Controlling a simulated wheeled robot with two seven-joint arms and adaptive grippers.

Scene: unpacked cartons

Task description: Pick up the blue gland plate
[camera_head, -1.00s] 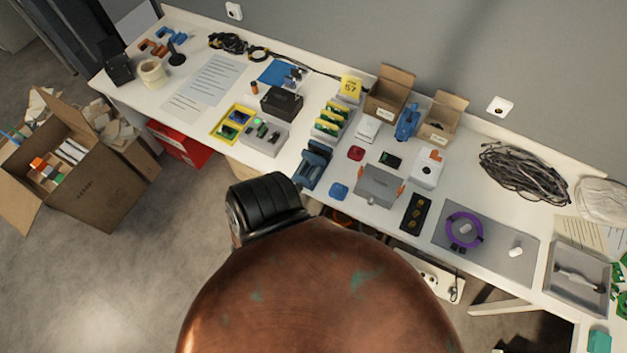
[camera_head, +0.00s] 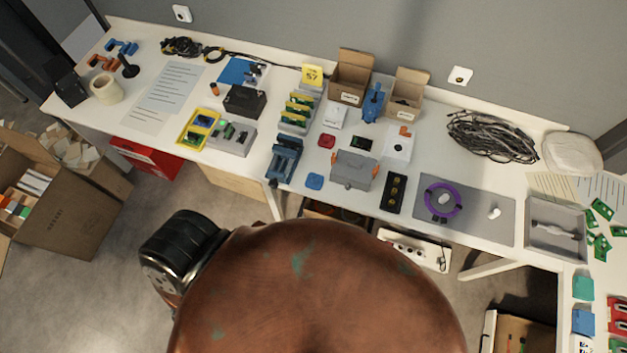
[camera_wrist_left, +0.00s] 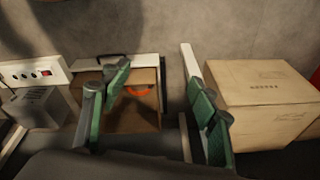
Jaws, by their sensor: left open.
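Another flat blue piece (camera_head: 583,321) lies on the side bench at the lower right, below a teal one (camera_head: 583,288). I cannot tell for certain which is the gland plate. In the left wrist view my left gripper (camera_wrist_left: 160,82) is open and empty, its green fingers wide apart. No blue plate shows there. My right gripper is not in view.
The white workbench (camera_head: 470,170) is crowded with small parts, cartons and cables. Under it are a power strip (camera_head: 415,250) and a red box (camera_head: 146,158). The left wrist view shows a closed carton (camera_wrist_left: 262,95) at right and the power strip (camera_wrist_left: 30,73) at left.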

